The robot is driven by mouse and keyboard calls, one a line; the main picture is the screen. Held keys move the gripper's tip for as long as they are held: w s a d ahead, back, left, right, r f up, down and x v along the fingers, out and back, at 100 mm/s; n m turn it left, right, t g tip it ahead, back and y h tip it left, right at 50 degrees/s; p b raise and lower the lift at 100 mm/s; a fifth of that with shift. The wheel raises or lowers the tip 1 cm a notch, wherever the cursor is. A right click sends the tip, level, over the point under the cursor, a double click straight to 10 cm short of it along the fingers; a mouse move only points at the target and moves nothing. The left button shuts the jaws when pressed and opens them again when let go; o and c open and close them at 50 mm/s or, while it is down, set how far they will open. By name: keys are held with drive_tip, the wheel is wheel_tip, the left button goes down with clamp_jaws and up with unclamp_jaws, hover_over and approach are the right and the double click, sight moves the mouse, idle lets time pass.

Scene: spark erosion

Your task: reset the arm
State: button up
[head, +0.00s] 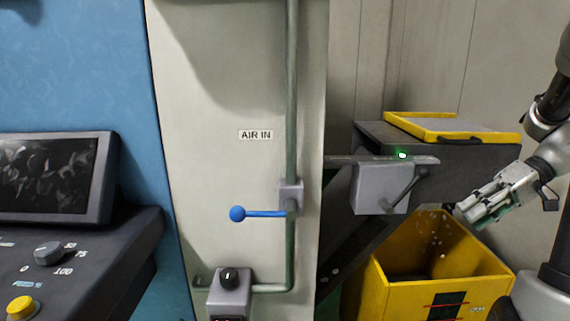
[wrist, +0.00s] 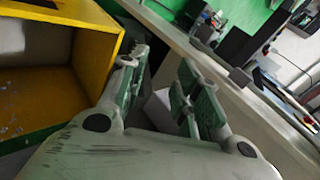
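My arm reaches in from the right edge of the head view, with my gripper (head: 468,213) at its end, above the right part of a yellow bin. In the wrist view my gripper (wrist: 160,80) shows two green-grey fingers spread apart with nothing between them. It touches nothing that I can see. The yellow bin also shows at the left of the wrist view (wrist: 95,45).
The yellow bin (head: 405,297) stands below a dark chute machine with a grey box (head: 381,188) and a lit green lamp (head: 402,155). A control panel (head: 70,265) is at left.

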drive_tip(key=s+a+r+m+t+h, duration=0.1)
drive_tip(key=s+a+r+h, duration=0.2)
drive_tip(key=s, duration=0.3)
drive_tip(key=s+a+r+m+t+h, duration=0.1)
drive_tip(key=s+a+r+t+h, duration=0.1)
drive_tip(key=s+a+r+h, duration=0.2)
drive_tip(key=s+a+h, duration=0.1)
drive_tip(key=s+h, duration=0.1)
drive_tip(key=s, duration=0.1)
drive_tip(key=shift+t, duration=0.3)
